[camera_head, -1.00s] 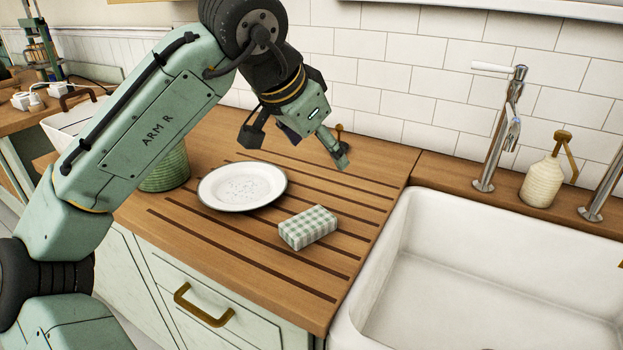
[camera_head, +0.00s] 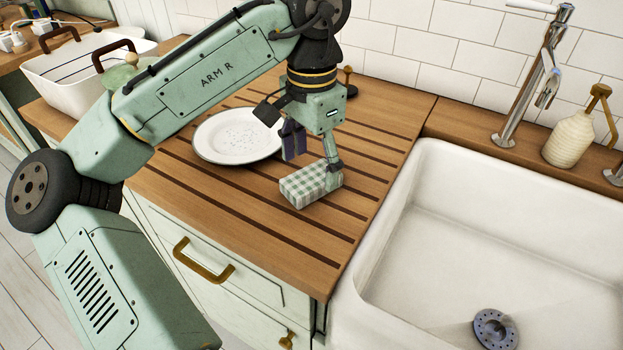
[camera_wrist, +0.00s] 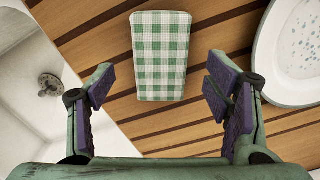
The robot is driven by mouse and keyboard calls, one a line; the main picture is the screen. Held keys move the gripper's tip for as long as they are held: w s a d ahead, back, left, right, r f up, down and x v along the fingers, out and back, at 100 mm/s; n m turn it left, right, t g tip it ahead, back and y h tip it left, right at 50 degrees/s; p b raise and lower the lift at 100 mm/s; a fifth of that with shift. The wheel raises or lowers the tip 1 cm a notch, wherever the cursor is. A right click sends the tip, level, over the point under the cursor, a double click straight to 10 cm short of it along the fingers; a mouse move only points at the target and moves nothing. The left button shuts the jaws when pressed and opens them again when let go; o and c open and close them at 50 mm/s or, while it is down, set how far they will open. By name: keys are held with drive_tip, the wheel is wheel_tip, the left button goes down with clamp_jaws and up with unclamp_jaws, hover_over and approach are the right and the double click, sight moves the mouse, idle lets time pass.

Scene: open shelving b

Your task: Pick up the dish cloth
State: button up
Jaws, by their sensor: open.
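The dish cloth (camera_head: 305,186) is a folded green-and-white checked block lying on the grooved wooden drainboard. It also shows whole in the wrist view (camera_wrist: 161,56), ahead of my fingers and between their lines. My gripper (camera_head: 312,160) points down over the cloth in the head view, with one finger in front of part of its right end. In the wrist view my gripper (camera_wrist: 165,98) has its fingers wide apart with nothing between them. I cannot tell whether a fingertip touches the cloth.
A white plate (camera_head: 238,136) lies just behind and left of the cloth. The white sink (camera_head: 450,235) drops away to the right. A tap (camera_head: 530,85) and a soap bottle (camera_head: 568,138) stand behind it.

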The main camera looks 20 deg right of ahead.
sight(311, 176)
drive_tip(key=shift+f, duration=1.6)
drive_tip(key=shift+c, duration=0.2)
drive_tip(key=c, duration=1.1)
drive_tip(key=shift+r, duration=0.1)
drive_tip(key=shift+r, duration=0.5)
wheel_tip(311, 176, up, 2)
drive_tip(key=shift+r+b, duration=0.1)
drive_tip(key=shift+b, duration=0.2)
drive_tip(key=s+a+b, duration=0.1)
drive_tip(key=s, duration=0.4)
drive_tip(key=s+a+r+b, duration=0.1)
drive_tip(key=s+a, duration=0.1)
drive_tip(key=s, duration=0.3)
drive_tip(key=s+a, duration=0.2)
drive_tip(key=s, duration=0.3)
drive_tip(key=shift+a+r+b, duration=0.25)
drive_tip(key=shift+r+b, duration=0.1)
drive_tip(key=shift+b, duration=0.05)
